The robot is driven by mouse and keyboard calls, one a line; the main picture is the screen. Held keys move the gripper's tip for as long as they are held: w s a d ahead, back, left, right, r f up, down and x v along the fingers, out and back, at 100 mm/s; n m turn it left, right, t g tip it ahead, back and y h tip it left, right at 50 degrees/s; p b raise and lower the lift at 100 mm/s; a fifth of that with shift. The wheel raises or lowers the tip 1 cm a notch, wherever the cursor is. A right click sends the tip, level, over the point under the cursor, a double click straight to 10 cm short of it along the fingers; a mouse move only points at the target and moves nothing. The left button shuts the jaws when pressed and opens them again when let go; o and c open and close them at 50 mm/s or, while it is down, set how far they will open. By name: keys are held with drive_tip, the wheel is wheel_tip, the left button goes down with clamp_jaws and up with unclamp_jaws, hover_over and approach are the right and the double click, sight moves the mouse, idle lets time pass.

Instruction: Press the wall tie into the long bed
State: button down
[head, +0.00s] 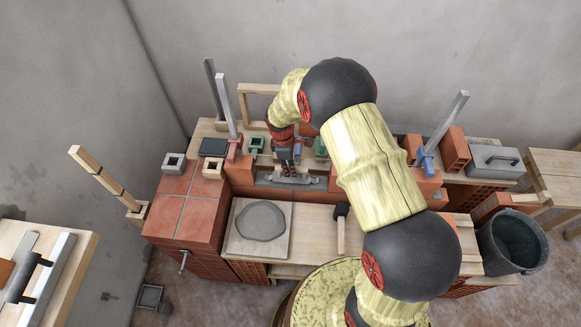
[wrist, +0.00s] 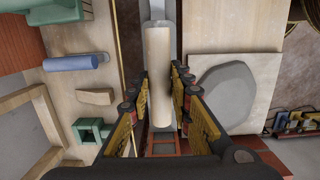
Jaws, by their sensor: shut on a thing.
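My gripper (head: 287,170) points down over the long grey bed (head: 262,183) between the red bricks. In the head view a small grey shape lies under the fingertips, along the bed. I cannot tell for sure whether the held piece is the wall tie, nor whether it touches the bed. My arm hides the bed's right part.
A slab with a grey patch (head: 262,221) and a black-headed mallet (head: 341,213) lie in front of the bed. Coloured blocks, one green (head: 257,144), stand behind it. An upright bar rises from a red block (head: 235,150). A dark bucket (head: 512,242) stands right.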

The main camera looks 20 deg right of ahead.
drive_tip(key=shift+f+b, duration=0.3)
drive_tip(key=shift+f, duration=0.4)
idle(0.7)
drive_tip(key=shift+f+p, duration=0.5)
drive_tip(key=shift+p, duration=0.45)
idle(5.7)
